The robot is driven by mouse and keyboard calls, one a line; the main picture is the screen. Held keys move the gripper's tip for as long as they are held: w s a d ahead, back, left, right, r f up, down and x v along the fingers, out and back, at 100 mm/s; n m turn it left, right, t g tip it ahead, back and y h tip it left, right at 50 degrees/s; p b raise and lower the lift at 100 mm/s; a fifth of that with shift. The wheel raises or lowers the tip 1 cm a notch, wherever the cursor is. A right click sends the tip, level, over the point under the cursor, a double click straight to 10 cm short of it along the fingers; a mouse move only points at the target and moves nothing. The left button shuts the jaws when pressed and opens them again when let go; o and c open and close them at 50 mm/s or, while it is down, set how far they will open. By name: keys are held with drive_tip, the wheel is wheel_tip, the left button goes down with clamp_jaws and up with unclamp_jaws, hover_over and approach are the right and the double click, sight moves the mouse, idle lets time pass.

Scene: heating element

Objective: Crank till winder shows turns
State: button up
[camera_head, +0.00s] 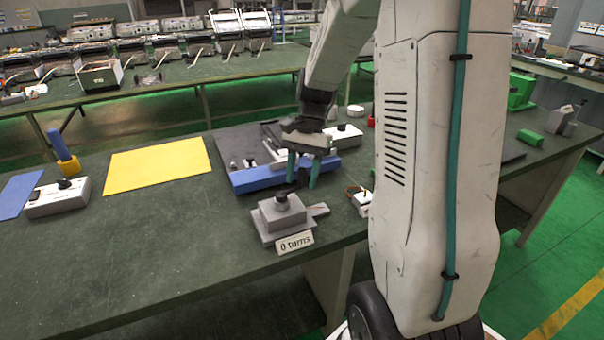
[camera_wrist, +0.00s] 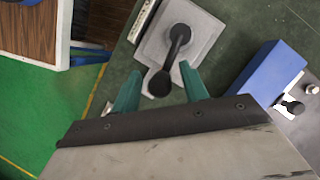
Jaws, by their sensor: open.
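The winder (camera_head: 283,216) is a stepped grey block near the front edge of the green bench. A black hub sits on top, and a sign (camera_head: 294,242) at its front reads "0 turns". In the wrist view the winder's grey top (camera_wrist: 205,35) carries a black crank arm (camera_wrist: 173,58) ending in a round knob (camera_wrist: 160,83). My gripper (camera_head: 303,180) is just above and behind the winder, pointing down. Its teal fingers (camera_wrist: 160,72) are open, one on each side of the knob in the wrist view, with gaps on both sides. Their exact height against the knob is unclear.
A blue-edged tray (camera_head: 258,180) with small parts lies right behind the winder. A yellow mat (camera_head: 158,158), a switch box (camera_head: 60,197) and a blue mat (camera_head: 18,193) lie to the left. The bench's front left is clear. My arm hides part of the right side.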

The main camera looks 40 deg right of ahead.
drive_tip(key=shift+c, duration=0.3)
clamp_jaws()
drive_tip(key=shift+s, duration=0.1)
